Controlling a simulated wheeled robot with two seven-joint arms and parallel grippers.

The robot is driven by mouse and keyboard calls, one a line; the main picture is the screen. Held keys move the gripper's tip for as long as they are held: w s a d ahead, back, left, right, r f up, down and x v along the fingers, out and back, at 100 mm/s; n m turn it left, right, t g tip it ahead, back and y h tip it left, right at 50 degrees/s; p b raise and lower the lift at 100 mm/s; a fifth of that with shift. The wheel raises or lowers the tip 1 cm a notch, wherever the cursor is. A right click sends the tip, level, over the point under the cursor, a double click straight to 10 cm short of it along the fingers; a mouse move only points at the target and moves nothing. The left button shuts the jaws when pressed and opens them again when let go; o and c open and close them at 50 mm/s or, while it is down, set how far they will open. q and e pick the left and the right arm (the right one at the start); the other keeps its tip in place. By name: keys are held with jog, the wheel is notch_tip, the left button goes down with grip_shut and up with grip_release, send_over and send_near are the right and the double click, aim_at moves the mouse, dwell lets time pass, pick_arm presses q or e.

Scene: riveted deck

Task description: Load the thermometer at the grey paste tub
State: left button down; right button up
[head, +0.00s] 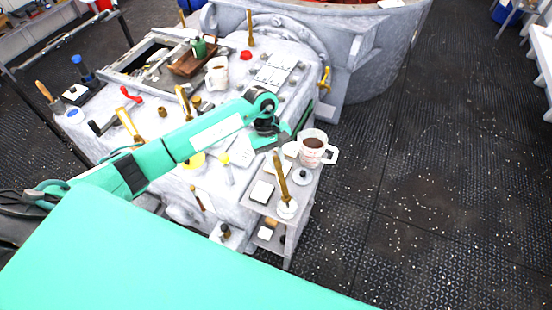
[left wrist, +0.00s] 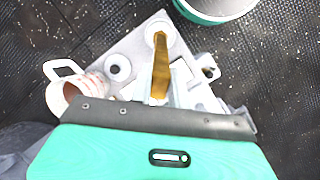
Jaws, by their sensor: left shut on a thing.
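My left gripper (head: 275,142) reaches down over the end of a small side stand and is shut on the upper end of a golden-brown stick, which I take to be the thermometer (head: 280,177). It also shows in the left wrist view (left wrist: 161,68). The stick is nearly upright, and its lower end meets a small round whitish pot (head: 287,209). Beside it is a round white dish with a dark grey centre (head: 302,176), also in the left wrist view (left wrist: 118,67). I cannot tell which is the paste tub. My fingertips are mostly hidden. My right gripper is not in view.
A pinkish-white mug (head: 312,147) with brown contents stands at the stand's far end, close to my gripper. A white square block (head: 262,192) lies left of the stick. The large worktable (head: 160,165) holds several tools. Dark floor (head: 430,200) at right is clear.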

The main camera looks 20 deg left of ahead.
pick_arm(q)
jog(key=shift+s+f+b, duration=0.1)
jog(key=shift+f+b, duration=0.05)
jog(key=shift+b, duration=0.45)
dwell(1.8)
notch_tip(320, 180, up, 2)
jog(key=shift+r+p, duration=0.7)
jog(key=shift+r, duration=2)
